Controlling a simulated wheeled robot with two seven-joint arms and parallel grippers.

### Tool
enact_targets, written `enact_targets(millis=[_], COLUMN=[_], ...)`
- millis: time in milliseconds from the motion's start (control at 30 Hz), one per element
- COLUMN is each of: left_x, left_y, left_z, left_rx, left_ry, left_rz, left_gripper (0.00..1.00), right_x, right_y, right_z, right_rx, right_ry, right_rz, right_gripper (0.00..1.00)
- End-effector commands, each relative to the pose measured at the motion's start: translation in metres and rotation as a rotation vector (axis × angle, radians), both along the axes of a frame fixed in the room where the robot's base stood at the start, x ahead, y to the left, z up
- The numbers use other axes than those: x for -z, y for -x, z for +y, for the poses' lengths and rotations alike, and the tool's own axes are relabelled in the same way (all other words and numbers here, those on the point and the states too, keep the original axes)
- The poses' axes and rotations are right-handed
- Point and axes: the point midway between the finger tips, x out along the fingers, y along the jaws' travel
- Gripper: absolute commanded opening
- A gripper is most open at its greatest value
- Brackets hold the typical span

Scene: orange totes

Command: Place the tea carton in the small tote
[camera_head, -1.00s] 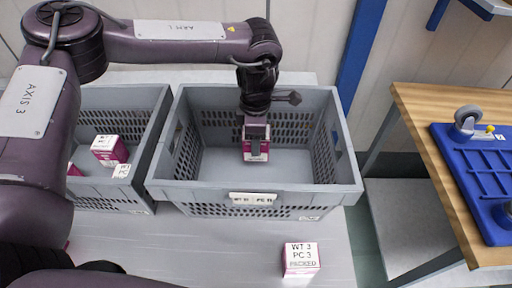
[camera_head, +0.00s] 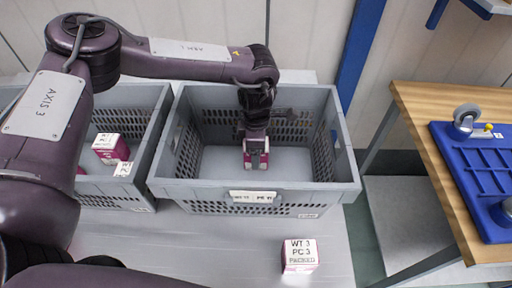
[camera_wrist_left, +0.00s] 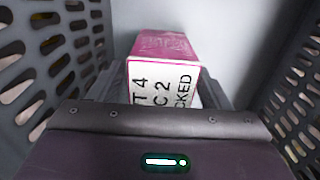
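A pink and white carton (camera_head: 257,157) is between the fingers of my left gripper (camera_head: 256,161), low inside the middle grey tote (camera_head: 340,185). The left wrist view shows this carton (camera_wrist_left: 163,75) with black print on its white face and a finger close against each side. My left gripper looks shut on it. Whether the carton touches the tote floor is hard to tell. A similar carton (camera_head: 300,256) stands on the grey table in front of the tote. My right gripper is not in view.
Another grey tote (camera_head: 145,125) adjoins on the left and holds a few pink and white cartons (camera_head: 110,148). The middle tote's floor is bare around my gripper. A wooden bench (camera_head: 425,130) with a blue tray (camera_head: 475,165) stands at the right.

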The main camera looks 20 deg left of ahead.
Motion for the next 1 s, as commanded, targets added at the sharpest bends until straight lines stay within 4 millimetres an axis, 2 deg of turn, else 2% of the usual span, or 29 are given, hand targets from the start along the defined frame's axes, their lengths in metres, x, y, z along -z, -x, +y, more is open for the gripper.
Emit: enact_targets(millis=[367,467,800,1000], left_x=[-0.007,-0.02,-0.091,-0.118], left_y=[-0.001,-0.001,-0.001,-0.001], left_z=[0.0,-0.001,-0.001,0.0], left_rx=[0.0,0.0,0.0,0.001], left_ry=[0.001,0.002,0.002,0.0], left_rz=[-0.001,-0.004,-0.005,-0.003], left_gripper=[0.72,0.72,0.72,0.72], right_x=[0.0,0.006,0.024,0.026], right_y=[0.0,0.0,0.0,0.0], right_z=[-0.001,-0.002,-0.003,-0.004], right_rx=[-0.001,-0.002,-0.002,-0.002], right_ry=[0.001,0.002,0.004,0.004], right_rz=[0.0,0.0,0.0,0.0], right_gripper=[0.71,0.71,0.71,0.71])
